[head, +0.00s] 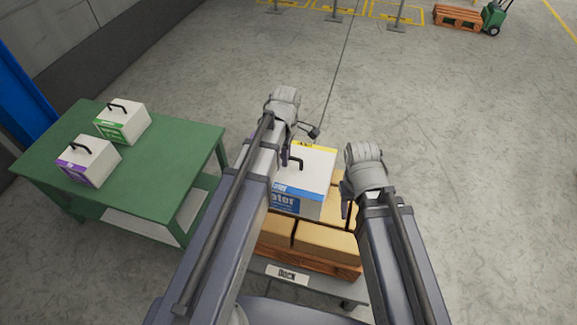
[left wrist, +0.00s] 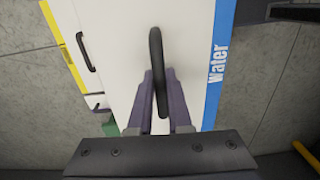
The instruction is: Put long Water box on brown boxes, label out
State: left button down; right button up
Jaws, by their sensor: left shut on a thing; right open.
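The white Water box (head: 315,180) is over the brown boxes (head: 327,241), its blue label (head: 285,201) facing my side. I cannot tell whether it touches them. My left gripper (head: 286,153) is shut on its black handle, which stands between the purple fingers in the left wrist view (left wrist: 160,95). The blue strip reading Water (left wrist: 216,65) runs along the right there. My right gripper (head: 347,204) is open and empty, right of the box. My left arm hides the box's left side.
The brown boxes are on a wooden pallet over a DOCK sign (head: 287,274). A green table (head: 150,180) at left bears a green-labelled box (head: 124,121) and a purple-labelled box (head: 90,160). Floor at right is clear.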

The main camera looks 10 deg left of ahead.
pick_arm(q)
jog(key=shift+w+a+r, duration=0.15)
jog(key=shift+w+r, duration=0.15)
jog(key=shift+r, duration=0.05)
jog(key=shift+f, duration=0.15)
jog(key=shift+f+b, duration=0.5)
jog(key=shift+b, duration=0.05)
jog(key=shift+f, duration=0.25)
notch_tip(320, 180, down, 19)
jog(key=b, duration=1.9)
jog(key=shift+r, duration=0.2)
dwell(0.4)
jog(key=shift+f+b, duration=0.3)
jog(key=shift+b, duration=0.05)
dwell(0.5)
jog(key=c, duration=0.8)
grip_release()
jog(key=shift+o, duration=0.2)
